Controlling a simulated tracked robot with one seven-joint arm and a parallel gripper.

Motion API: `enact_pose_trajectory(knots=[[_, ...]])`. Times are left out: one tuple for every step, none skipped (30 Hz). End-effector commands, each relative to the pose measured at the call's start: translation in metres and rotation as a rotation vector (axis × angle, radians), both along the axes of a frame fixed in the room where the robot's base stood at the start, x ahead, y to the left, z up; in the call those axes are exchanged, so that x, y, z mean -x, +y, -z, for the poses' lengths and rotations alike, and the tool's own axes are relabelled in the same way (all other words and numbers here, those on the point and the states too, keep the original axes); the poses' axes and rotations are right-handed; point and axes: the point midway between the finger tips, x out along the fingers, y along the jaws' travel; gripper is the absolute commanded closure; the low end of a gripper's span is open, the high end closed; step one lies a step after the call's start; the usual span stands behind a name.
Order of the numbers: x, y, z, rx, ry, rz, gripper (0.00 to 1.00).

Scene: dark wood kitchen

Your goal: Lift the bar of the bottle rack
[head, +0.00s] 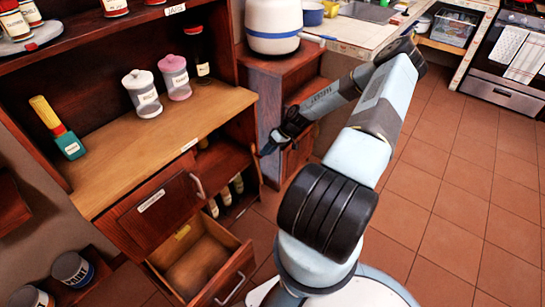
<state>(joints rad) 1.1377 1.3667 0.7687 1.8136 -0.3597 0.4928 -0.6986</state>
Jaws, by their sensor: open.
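Several bottles with pale labels (225,195) stand in the open lower compartment of the wooden cabinet, right of its drawers. They appear to be in the bottle rack. Its bar is too small and dark to make out. My gripper (272,143) is at the end of my arm, just right of the cabinet's front edge. It is above and to the right of the bottles, apart from them in the picture. It is open, and nothing shows between its fingers.
An open, empty-looking drawer (200,268) juts out left of and below the bottles. Jars (143,92) stand on the cabinet top (150,145). Paint cans (72,268) are at lower left. The tiled floor (455,190) at right is clear.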

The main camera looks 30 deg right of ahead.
Motion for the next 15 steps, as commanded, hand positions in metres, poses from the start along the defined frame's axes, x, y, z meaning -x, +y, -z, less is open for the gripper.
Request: enact_pose_trajectory(knots=[[0.01, 0.002, -0.005, 0.0, 0.001, -0.001, 0.58], [0.015, 0.003, -0.007, 0.001, 0.001, -0.002, 0.58], [0.022, 0.005, -0.01, 0.001, 0.0, -0.001, 0.58], [0.027, 0.006, -0.013, 0.001, 0.001, 0.0, 0.58], [0.032, 0.007, -0.015, 0.0, 0.001, -0.001, 0.58], [0.037, 0.009, -0.018, 0.0, 0.001, -0.001, 0.58], [0.041, 0.01, -0.02, 0.001, -0.001, 0.0, 0.58], [0.045, 0.011, -0.022, 0.001, 0.0, -0.001, 0.58], [0.05, 0.013, -0.024, 0.0, 0.0, -0.001, 0.58], [0.053, 0.014, -0.025, 0.0, 0.0, -0.001, 0.58], [0.056, 0.014, -0.026, 0.0, 0.0, 0.0, 0.58], [0.059, 0.015, -0.028, 0.001, 0.0, 0.0, 0.58], [0.061, 0.016, -0.029, 0.0, 0.0, 0.0, 0.58], [0.063, 0.016, -0.029, 0.0, -0.001, -0.001, 0.58], [0.064, 0.017, -0.03, 0.001, -0.001, 0.0, 0.58]])
